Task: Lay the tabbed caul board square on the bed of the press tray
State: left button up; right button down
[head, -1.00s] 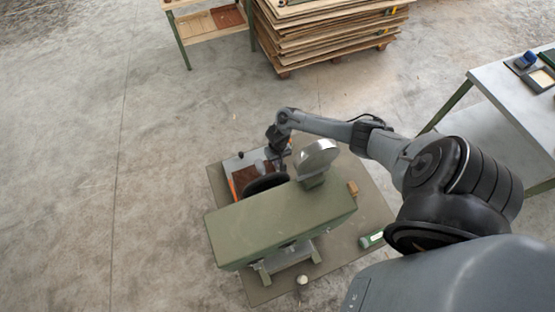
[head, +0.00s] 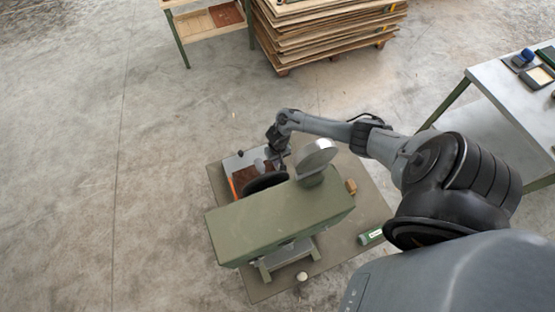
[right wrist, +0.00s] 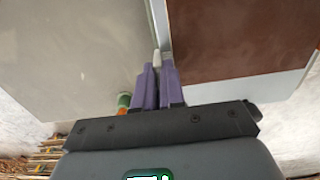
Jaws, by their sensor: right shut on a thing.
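My right gripper (head: 278,152) is over the back right corner of the press tray in the head view. In the right wrist view its purple fingers (right wrist: 158,80) are shut on a narrow pale piece (right wrist: 157,59), which looks like the tab of the caul board. A flat brown panel (right wrist: 235,35), bordered by pale grey strips, lies right beside the fingers; I cannot tell how much of it is board and how much tray. In the head view the pale grey tray (head: 233,163) shows with brown inside and an orange edge. The press body hides its front. My left gripper is not in view.
The green press body (head: 280,218), with a black disc (head: 265,182) and a silver round head (head: 318,157), stands close in front. A wooden block (head: 351,187) and a green-and-white item (head: 370,237) lie to the right. A grey table (head: 510,95) stands farther right.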

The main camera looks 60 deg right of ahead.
dwell(0.6)
dwell(0.4)
jog(key=shift+w+a+p, duration=0.25)
jog(key=shift+p, duration=0.15)
jog(key=shift+w+a, duration=0.15)
dwell(0.5)
jog(key=shift+p, duration=0.4)
dwell(0.6)
jog(key=c, duration=1.1)
grip_release()
jog(key=shift+c, duration=0.2)
